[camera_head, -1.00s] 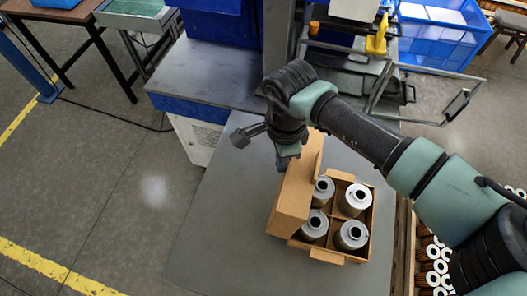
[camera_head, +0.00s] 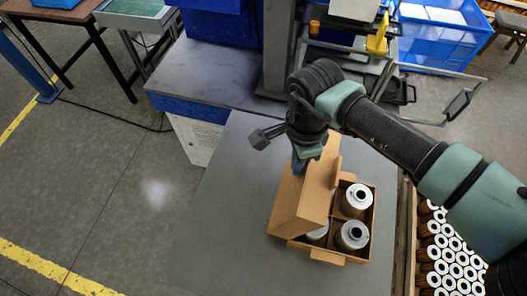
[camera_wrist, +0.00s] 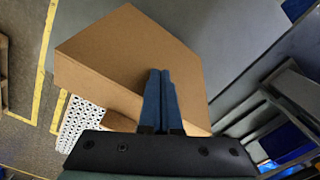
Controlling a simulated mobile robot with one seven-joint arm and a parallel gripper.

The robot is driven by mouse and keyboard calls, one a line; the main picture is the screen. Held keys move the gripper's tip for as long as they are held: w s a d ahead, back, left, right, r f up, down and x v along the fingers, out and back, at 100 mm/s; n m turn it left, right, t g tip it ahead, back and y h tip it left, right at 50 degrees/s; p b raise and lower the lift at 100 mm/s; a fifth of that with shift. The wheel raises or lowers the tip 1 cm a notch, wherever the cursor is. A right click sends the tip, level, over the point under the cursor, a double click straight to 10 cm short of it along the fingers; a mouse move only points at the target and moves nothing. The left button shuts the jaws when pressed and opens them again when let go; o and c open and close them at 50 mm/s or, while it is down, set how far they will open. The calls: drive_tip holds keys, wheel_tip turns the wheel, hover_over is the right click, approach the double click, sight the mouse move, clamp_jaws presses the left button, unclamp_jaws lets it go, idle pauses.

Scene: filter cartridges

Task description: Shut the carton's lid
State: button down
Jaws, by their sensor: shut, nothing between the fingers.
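The brown carton (camera_head: 345,256) stands on the grey table, with filter cartridges (camera_head: 353,236) in its divided compartments. Its lid (camera_head: 304,203) is hinged on the left side and leans over to the right, partly covering the left-hand cartridges. The lid is not flat on the carton. My gripper (camera_head: 299,167) is at the lid's upper far part. In the wrist view my gripper's blue fingers (camera_wrist: 161,92) are together and empty, against or just above the lid's brown face (camera_wrist: 125,50). I cannot tell for certain whether they touch it.
A crate with many cartridges (camera_head: 447,245) stands to the right of the table. The grey table top (camera_head: 225,225) is clear to the left of the carton. A metal frame and machine (camera_head: 360,65) stand behind.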

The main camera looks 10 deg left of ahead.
sight(295, 177)
drive_tip(key=shift+d+r, duration=0.1)
drive_tip(key=shift+d, duration=0.75)
drive_tip(key=shift+d+b, duration=0.35)
drive_tip(key=shift+d, duration=0.05)
wheel_tip(295, 177, up, 10)
drive_tip(key=a+p, duration=0.2)
drive_tip(key=p, duration=0.3)
idle(0.9)
